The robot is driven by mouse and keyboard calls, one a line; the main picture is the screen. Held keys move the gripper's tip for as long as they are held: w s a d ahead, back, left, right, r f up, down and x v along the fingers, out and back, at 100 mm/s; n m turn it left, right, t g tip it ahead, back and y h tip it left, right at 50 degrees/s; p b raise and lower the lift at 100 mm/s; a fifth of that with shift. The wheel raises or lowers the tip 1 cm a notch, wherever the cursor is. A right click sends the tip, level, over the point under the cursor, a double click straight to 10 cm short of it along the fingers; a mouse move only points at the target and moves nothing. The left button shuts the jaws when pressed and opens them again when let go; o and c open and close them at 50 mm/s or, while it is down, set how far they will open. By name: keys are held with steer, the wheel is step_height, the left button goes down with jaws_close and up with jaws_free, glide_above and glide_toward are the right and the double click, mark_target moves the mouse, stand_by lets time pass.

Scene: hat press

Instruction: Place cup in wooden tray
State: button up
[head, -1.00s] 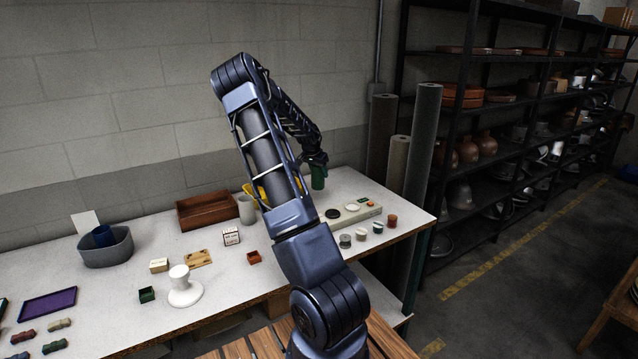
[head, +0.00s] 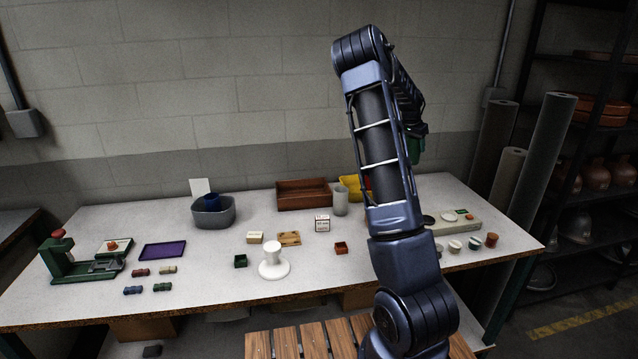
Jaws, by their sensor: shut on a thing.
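The wooden tray (head: 303,208), an open reddish-brown box, stands at the back of the table near the wall. My gripper (head: 416,133) is at the back right, raised above the table and partly hidden by my arm. It is shut on a green cup (head: 416,152), which hangs below it, to the right of and higher in the picture than the tray. The fingertips themselves are too small and dark to make out.
A clear glass (head: 341,201) and a yellow container (head: 349,187) stand just right of the tray. A grey tub (head: 213,217) holding a blue cup (head: 210,203) is to its left. A white stand (head: 273,262) and small boxes lie in front.

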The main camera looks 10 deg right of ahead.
steer(key=w+a+n+t+y, duration=0.1)
steer(key=w+a+n, duration=0.25)
steer(key=a, duration=1.15)
steer(key=w+a+n, duration=0.2)
steer(key=w+a, duration=0.3)
steer(key=a, duration=1)
steer(key=w+a+n+t+y, duration=0.1)
steer(key=w+a+n, duration=0.25)
steer(key=a, duration=1.25)
steer(key=shift+m, duration=0.3)
steer(key=f, duration=1.9)
steer(key=shift+w+d, duration=0.2)
steer(key=shift+w, duration=0.05)
steer(key=shift+f, duration=0.2)
steer(key=o, duration=1)
